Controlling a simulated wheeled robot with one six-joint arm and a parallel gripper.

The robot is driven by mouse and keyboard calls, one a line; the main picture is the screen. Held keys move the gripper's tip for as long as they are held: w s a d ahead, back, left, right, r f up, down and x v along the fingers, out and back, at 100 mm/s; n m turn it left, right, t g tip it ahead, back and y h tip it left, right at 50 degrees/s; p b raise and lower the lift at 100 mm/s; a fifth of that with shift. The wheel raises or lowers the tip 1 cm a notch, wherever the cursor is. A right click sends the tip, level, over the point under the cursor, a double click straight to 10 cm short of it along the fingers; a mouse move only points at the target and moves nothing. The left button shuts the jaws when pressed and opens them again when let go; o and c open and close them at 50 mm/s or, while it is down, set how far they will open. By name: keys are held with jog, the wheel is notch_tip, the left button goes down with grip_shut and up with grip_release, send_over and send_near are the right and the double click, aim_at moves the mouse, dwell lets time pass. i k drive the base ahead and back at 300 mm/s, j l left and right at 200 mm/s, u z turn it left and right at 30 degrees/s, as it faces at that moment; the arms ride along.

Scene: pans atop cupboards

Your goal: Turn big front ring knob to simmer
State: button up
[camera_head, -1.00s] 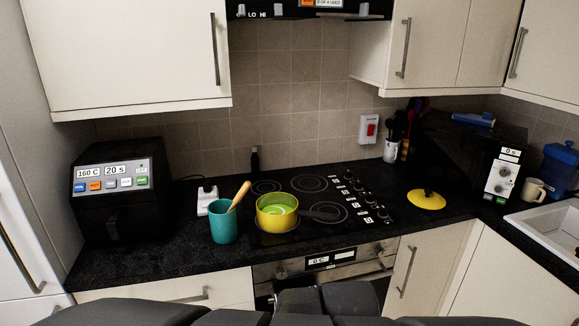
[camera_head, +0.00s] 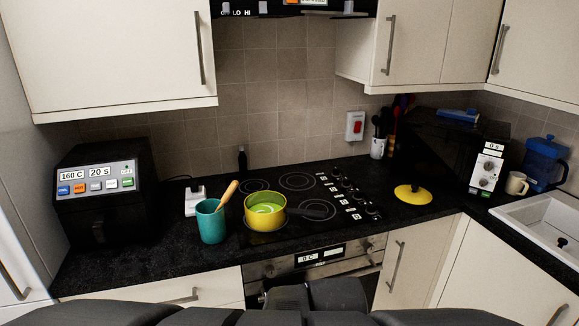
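The black hob (camera_head: 285,222) is set in the dark worktop, with several burner rings marked on it. A column of dark knobs (camera_head: 352,195) with small white labels runs along its right side. The labels are too small to read, so I cannot tell which knob is the big front ring's or how it is set. A yellow pan (camera_head: 265,214) with green contents and a dark handle stands on the front left ring. The front right ring (camera_head: 318,209) lies partly under the pan's handle. Dark parts of my own body show along the bottom edge. My gripper's fingers are not visible.
A teal cup (camera_head: 211,224) with a wooden-handled utensil stands left of the pan. A yellow lid (camera_head: 413,194) lies right of the knobs. The oven (camera_head: 318,262) is below the hob. A black air fryer (camera_head: 100,195) stands left, a microwave (camera_head: 455,150) right.

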aim_at(371, 208)
jog(key=i+l, duration=0.35)
jog(key=i, duration=0.15)
jog(key=i+l+z, duration=0.1)
jog(key=i+l, duration=0.2)
jog(key=i, duration=0.25)
